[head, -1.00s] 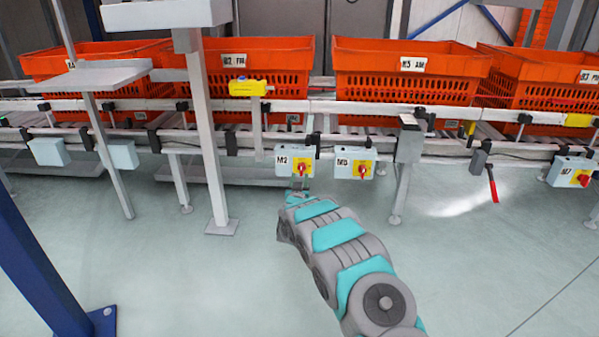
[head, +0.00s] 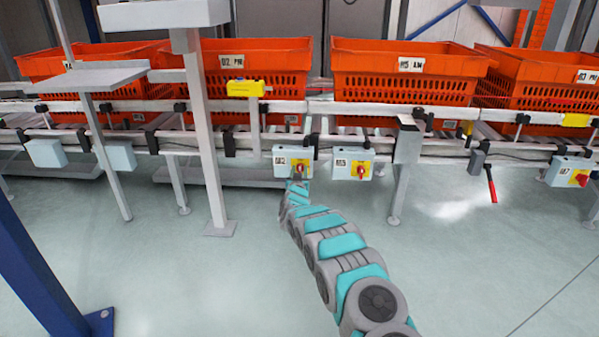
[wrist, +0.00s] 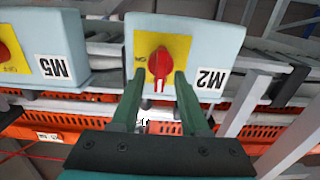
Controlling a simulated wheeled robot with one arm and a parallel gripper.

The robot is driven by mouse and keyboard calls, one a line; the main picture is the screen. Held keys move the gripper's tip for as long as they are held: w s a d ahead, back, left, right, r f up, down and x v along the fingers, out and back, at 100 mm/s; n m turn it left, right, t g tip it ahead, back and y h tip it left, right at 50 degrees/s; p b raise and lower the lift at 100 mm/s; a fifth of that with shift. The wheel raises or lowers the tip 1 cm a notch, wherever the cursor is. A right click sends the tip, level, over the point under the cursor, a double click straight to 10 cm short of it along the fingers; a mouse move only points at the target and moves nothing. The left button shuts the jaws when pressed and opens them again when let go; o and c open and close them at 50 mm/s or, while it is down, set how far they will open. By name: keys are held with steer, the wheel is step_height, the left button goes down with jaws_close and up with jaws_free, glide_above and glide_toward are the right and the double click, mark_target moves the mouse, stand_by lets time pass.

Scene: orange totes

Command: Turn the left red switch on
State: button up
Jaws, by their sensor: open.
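The left red switch (head: 299,169) is a rotary knob on a yellow plate on the pale blue box (head: 283,155) labelled M2, under the conveyor. In the wrist view the red knob (wrist: 160,64) is at the upper middle, with its pointer toward the fingers. The box (wrist: 205,40) appears upside down there. My gripper (wrist: 159,78) is open, with one green finger on each side of the knob's pointer end. I cannot tell whether the fingers touch it. In the head view my gripper (head: 297,180) is small, just below and in front of the switch.
A similar M5 box (head: 345,163) with its own red switch (head: 362,171) is close on the right. An M7 box (head: 565,171) is far right. Orange totes (head: 405,85) stand on the conveyor (head: 290,107) above. A grey post (head: 205,140) stands left. The floor in front is clear.

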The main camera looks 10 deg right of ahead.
steer(key=shift+r, duration=0.1)
jaws_close()
steer(key=shift+m, duration=0.4)
steer(key=m, duration=0.4)
steer(key=shift+d, duration=0.25)
steer(key=m, duration=0.4)
steer(key=shift+s+d, duration=0.1)
steer(key=shift+d, duration=0.1)
steer(key=m, duration=0.2)
steer(key=m+b, duration=0.1)
steer(key=m, duration=0.1)
steer(key=shift+d+f, duration=0.15)
steer(key=shift+f, duration=0.05)
steer(key=m, duration=0.5)
steer(key=shift+f, duration=0.2)
